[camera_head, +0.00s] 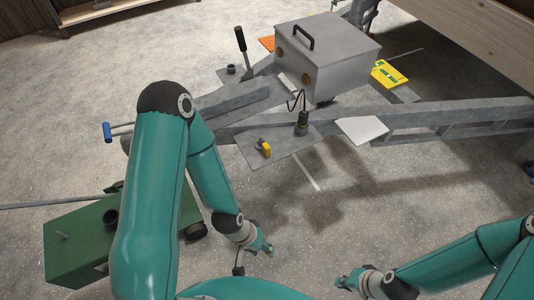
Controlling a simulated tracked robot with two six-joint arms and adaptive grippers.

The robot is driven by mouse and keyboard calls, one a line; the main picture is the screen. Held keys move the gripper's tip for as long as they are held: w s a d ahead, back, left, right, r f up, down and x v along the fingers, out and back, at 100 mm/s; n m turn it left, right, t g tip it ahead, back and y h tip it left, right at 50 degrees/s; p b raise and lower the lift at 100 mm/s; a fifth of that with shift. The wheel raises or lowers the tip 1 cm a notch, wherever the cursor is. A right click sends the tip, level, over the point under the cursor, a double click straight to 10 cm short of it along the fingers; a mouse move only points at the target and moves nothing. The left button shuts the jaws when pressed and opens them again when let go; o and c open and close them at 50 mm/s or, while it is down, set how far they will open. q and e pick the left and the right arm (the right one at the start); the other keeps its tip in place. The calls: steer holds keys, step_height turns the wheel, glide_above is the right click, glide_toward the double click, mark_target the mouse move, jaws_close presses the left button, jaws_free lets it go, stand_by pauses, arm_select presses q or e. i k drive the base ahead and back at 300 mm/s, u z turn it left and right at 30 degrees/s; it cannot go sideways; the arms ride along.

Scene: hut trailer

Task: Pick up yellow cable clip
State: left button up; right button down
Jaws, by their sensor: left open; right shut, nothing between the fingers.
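A small yellow cable clip (265,149) sits on a flat grey plate (250,153) beside the trailer's drawbar, near the middle of the view. My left gripper (268,252) is open and empty, below the plate in the picture and well apart from the clip. My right gripper (340,283) is shut and empty at the bottom of the view, further from the clip.
A grey metal box (330,58) with a black handle stands behind the plate. A black plug with a cable (302,122) stands right of the clip. A white sheet (361,130) lies further right. A green box (85,240) stands at lower left. Speckled floor (350,220) is clear.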

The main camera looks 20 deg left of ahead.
mark_target(265, 149)
steer(key=u, duration=0.1)
steer(key=i, duration=0.9)
steer(key=z, duration=0.05)
